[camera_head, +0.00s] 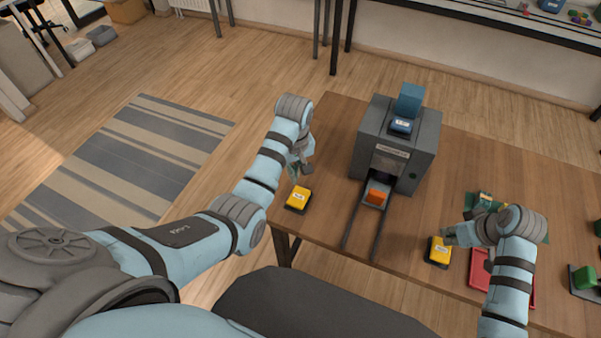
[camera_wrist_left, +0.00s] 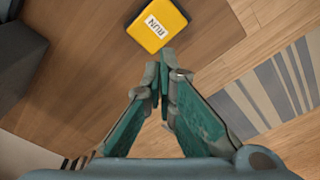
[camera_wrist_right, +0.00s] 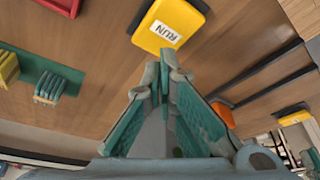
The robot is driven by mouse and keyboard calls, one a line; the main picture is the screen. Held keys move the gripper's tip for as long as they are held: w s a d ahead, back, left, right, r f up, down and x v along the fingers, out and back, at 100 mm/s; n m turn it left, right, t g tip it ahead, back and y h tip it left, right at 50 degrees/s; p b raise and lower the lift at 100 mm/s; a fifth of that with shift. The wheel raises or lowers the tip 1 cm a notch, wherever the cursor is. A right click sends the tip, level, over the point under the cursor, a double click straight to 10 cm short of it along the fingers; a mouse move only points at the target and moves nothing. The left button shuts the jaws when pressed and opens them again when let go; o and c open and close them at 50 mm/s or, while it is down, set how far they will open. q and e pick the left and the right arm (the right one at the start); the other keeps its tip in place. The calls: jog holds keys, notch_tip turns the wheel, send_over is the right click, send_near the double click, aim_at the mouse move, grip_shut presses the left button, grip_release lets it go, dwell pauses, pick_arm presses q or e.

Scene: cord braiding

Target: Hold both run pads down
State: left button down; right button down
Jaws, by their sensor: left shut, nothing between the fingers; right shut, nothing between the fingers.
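The left run pad (camera_head: 298,198), a yellow block labelled RUN on a dark base, sits on the table left of the machine. It also shows in the left wrist view (camera_wrist_left: 157,26). My left gripper (camera_head: 303,168) is shut and empty beside it, its tips (camera_wrist_left: 163,62) just short of the pad. The right run pad (camera_head: 438,252), also yellow, sits near the table's front edge and shows in the right wrist view (camera_wrist_right: 168,24). My right gripper (camera_head: 449,236) is shut and empty, its tips (camera_wrist_right: 164,62) close to the pad's edge. I cannot tell whether they touch.
A grey machine (camera_head: 397,145) stands between the pads, with an orange block (camera_head: 377,194) at its mouth and two dark rails running toward the front edge. A red tray (camera_head: 480,272) lies beneath my right arm. A green block (camera_head: 584,278) stands at the far right.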

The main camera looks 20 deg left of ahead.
aim_at(299, 196)
pick_arm(q)
jog(key=shift+s+d+r+g+h, duration=0.2)
jog(key=shift+s+d, duration=0.1)
jog(key=shift+d, duration=0.2)
jog(key=shift+s+d+r+g+h, duration=0.15)
jog(key=shift+s+d, duration=0.1)
jog(key=shift+d, duration=0.25)
pick_arm(e)
jog(key=shift+s+a+r, duration=0.1)
pick_arm(q)
jog(key=shift+f, duration=3.35)
jog(key=shift+f, duration=0.25)
